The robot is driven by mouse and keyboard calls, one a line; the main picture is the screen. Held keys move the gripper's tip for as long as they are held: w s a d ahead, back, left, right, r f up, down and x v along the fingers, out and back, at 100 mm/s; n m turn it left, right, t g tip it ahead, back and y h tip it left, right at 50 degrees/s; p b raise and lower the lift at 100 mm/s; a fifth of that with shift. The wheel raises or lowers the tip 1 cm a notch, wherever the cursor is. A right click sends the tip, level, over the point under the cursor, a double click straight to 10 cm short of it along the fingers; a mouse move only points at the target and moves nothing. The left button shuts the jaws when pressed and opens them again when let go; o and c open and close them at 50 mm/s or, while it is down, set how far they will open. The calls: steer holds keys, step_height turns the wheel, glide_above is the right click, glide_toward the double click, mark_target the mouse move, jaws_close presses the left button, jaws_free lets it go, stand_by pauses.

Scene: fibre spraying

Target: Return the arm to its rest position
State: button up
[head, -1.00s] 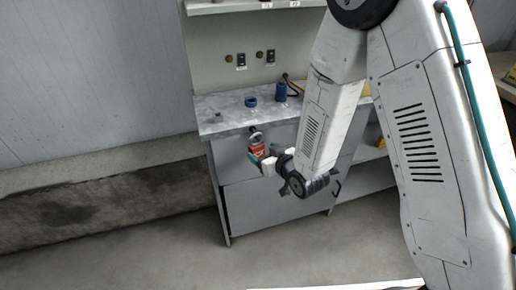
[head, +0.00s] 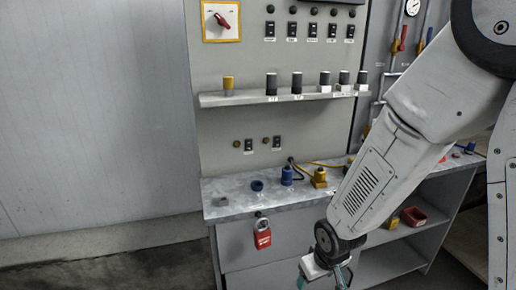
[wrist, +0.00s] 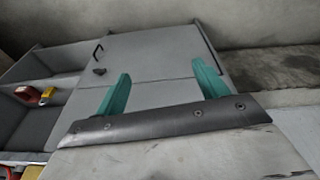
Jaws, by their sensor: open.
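My gripper (head: 322,279) is at the bottom of the head view, in front of the grey cabinet and below its worktop. In the wrist view its two teal fingers (wrist: 163,84) stand wide apart with nothing between them. My arm comes down from the upper right of the head view. A red padlock (head: 263,238) hangs from the cabinet front just under the worktop edge. It is up and left of my gripper, clear of the fingers.
The worktop (head: 225,211) carries a blue ring (head: 257,186), a blue connector (head: 287,176) and a yellow connector (head: 319,178). The panel above has a shelf (head: 240,98) with several knobs. A red bin (head: 413,217) sits on an open shelf at right. Left of the cabinet is a bare wall.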

steer(key=s+d+r+m, duration=0.1)
steer(key=s+d+r, duration=0.2)
steer(key=s+r, duration=0.3)
steer(key=s+d+r+m, duration=0.2)
steer(key=s+d+r, duration=0.2)
steer(key=r, duration=0.8)
steer(key=s+d+r+m+g, duration=0.1)
steer(key=s+d+r, duration=0.3)
steer(key=s+r, duration=0.5)
steer(key=shift+d+h, duration=0.2)
steer(key=shift+h, duration=0.1)
